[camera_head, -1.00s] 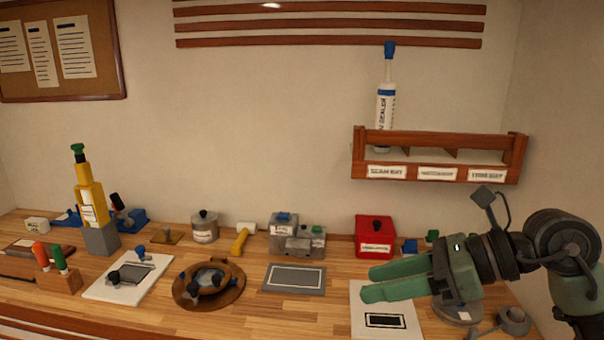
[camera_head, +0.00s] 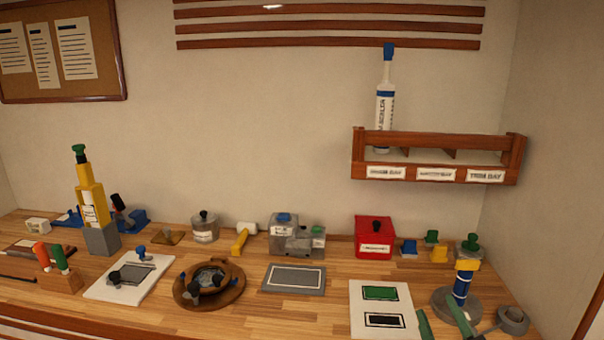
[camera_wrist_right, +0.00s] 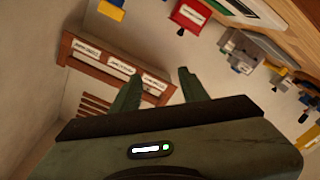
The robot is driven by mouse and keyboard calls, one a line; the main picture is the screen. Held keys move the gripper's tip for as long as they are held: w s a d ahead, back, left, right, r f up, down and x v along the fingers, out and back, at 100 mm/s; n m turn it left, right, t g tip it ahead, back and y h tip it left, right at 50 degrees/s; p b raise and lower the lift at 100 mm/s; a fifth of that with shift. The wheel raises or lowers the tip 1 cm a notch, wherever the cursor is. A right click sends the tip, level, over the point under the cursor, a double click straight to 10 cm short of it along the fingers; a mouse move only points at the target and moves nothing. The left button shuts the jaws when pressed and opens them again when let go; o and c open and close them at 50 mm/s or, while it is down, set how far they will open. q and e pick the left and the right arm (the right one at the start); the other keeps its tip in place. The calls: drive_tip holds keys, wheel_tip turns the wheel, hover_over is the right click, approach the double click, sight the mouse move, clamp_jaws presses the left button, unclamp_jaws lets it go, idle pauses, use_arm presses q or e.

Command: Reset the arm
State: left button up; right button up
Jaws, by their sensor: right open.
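My right gripper (camera_head: 442,324) shows at the bottom right of the head view, with only its green fingers in the frame. They are spread apart with nothing between them. In the right wrist view my right gripper (camera_wrist_right: 157,92) is open and empty, and its fingers point toward the wall with the wooden shelf. The rest of my right arm is out of the head view. My left gripper is not in either view.
A wall shelf (camera_head: 437,172) holds a sealant tube (camera_head: 385,118).

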drive_tip(key=s+f+m+g, duration=0.2)
drive_tip(key=s+f+g, duration=0.25)
drive_tip(key=f, duration=0.45)
drive_tip(key=s+f+m+g, duration=0.2)
drive_tip(key=s+f+g, duration=0.25)
drive_tip(key=f, duration=0.35)
drive_tip(key=s+a+f+m+g+y, duration=0.1)
drive_tip(key=s+a+f+g, duration=0.2)
drive_tip(key=s, duration=0.5)
drive_tip(key=s+a+f+g, duration=0.1)
drive_tip(key=s+f+g, duration=0.2)
drive_tip(key=s+f, duration=0.4)
wheel_tip(320, 180, down, 25)
drive_tip(key=s+g, duration=0.1)
drive_tip(key=s, duration=0.2)
drive_tip(key=s+d+f+g, duration=0.1)
drive_tip(key=s+d+f, duration=0.2)
drive_tip(key=s+f, duration=1.3)
drive_tip(key=shift+s+f, duration=0.2)
drive_tip(key=shift+s, duration=0.1)
